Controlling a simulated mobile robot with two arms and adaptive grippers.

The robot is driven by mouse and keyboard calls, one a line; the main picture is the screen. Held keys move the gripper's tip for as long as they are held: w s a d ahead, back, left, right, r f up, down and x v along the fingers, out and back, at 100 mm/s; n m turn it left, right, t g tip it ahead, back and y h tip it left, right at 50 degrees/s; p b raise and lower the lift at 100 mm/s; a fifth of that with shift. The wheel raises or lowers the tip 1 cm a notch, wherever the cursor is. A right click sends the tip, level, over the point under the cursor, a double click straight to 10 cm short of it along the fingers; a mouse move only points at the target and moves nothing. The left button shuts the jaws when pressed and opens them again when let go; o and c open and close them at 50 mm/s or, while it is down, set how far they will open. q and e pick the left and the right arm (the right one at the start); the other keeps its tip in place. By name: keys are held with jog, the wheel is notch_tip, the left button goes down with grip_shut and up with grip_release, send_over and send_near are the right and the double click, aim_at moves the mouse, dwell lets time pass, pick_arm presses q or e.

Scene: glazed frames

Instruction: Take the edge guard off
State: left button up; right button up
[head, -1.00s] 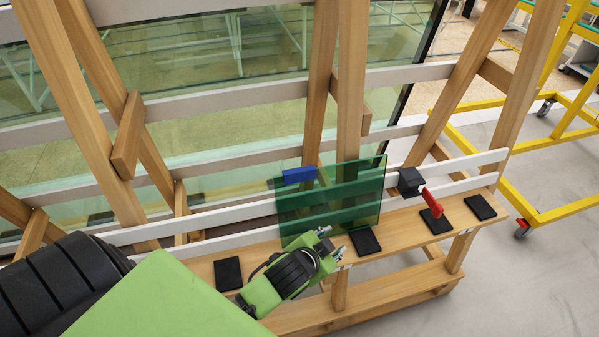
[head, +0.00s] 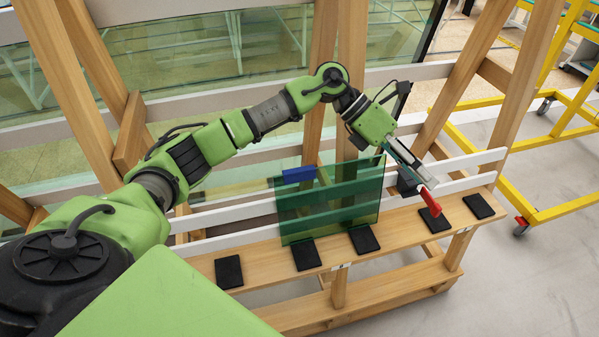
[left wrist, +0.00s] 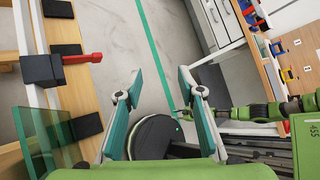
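A small blue block, which looks like the edge guard (head: 299,174), sits on the top edge of the green glass pane (head: 335,205), near its upper left corner. The pane stands upright on the rack's wooden ledge. In the left wrist view the pane (left wrist: 40,138) shows at the lower left; the guard does not show there. My left gripper (head: 415,170) is right of the pane, above the black clamp with the red handle (head: 434,206). In the left wrist view the gripper (left wrist: 160,82) has its fingers apart with nothing between them. My right gripper cannot be made out clearly.
The clamp block (left wrist: 42,71) also shows in the left wrist view. Several black pads (head: 229,272) lie along the ledge (head: 271,262). Wooden posts and white rails stand behind the pane. A yellow frame cart (head: 560,212) stands at right, with clear floor before it.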

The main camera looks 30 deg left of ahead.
pick_arm(q)
jog(key=a+g+y, duration=0.1)
jog(key=a+y, duration=0.4)
jog(key=a, duration=0.8)
jog(key=g+y, duration=0.1)
jog(key=y, duration=0.4)
send_near(299, 169)
notch_tip(299, 169, down, 4)
jog(key=shift+d+f+p, duration=0.1)
jog(key=shift+f+p, duration=0.15)
jog(key=shift+p, duration=0.65)
jog(key=shift+s+d+f+p, duration=0.15)
jog(key=shift+s+f+p, duration=0.05)
jog(key=shift+f+p, duration=0.25)
jog(key=f, duration=0.1)
jog(key=f+p, duration=0.1)
jog(key=f, duration=0.1)
jog(key=shift+s+d+f+p, duration=0.25)
jog(key=shift+s+d+p, duration=0.05)
jog(key=shift+s, duration=0.1)
jog(key=shift+f, duration=0.5)
grip_shut()
